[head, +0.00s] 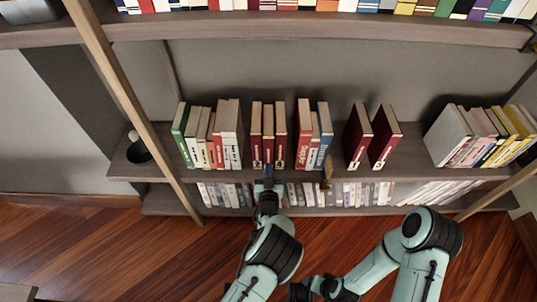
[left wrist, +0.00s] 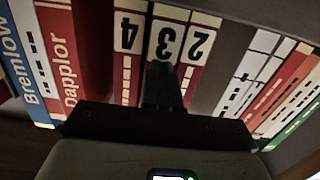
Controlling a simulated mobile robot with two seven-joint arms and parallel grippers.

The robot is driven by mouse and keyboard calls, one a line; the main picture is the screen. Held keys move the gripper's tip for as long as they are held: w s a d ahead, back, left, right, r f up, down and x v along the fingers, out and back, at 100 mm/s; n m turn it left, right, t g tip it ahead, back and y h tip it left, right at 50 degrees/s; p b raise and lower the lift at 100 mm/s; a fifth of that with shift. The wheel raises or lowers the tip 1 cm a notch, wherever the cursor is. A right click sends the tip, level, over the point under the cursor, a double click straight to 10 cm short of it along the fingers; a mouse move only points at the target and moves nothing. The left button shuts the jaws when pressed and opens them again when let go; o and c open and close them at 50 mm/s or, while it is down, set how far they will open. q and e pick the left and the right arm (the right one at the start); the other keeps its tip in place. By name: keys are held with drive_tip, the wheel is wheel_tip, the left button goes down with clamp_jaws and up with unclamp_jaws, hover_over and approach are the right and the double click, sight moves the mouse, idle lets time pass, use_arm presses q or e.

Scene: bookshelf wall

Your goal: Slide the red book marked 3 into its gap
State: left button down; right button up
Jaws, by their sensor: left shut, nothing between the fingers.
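The red book marked 3 (head: 268,135) stands upright on the middle shelf between the books marked 2 (head: 256,135) and 4 (head: 280,135). In the left wrist view its label (left wrist: 166,42) shows upside down between the labels 4 (left wrist: 128,33) and 2 (left wrist: 199,42). My left gripper (head: 268,182) is shut and empty in front of its spine. The fingertips (left wrist: 163,72) cover the lower label area; whether they touch is unclear. Its spine looks about level with its neighbours. My right gripper (head: 302,290) is low at the bottom edge, its fingers unclear.
A red Dapplor book (head: 312,145) and a blue Bremlow book (head: 326,140) stand right of the trio. Pale books (head: 230,135) stand left. A dark bowl (head: 138,152) sits at the shelf's left end. An upright post (head: 130,105) crosses the left side.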

use_arm(q)
drive_tip(key=shift+w+b, duration=0.3)
drive_tip(key=shift+w, duration=0.15)
use_arm(e)
drive_tip(key=shift+s+a+f, duration=0.25)
drive_tip(key=shift+s+f, duration=0.2)
drive_tip(key=shift+s, duration=0.2)
drive_tip(key=shift+r, duration=0.1)
use_arm(q)
drive_tip(key=s+p, duration=0.2)
drive_tip(key=s, duration=0.2)
drive_tip(key=shift+p, duration=0.4)
use_arm(e)
wheel_tip(320, 180, up, 3)
drive_tip(key=shift+a+f, duration=0.1)
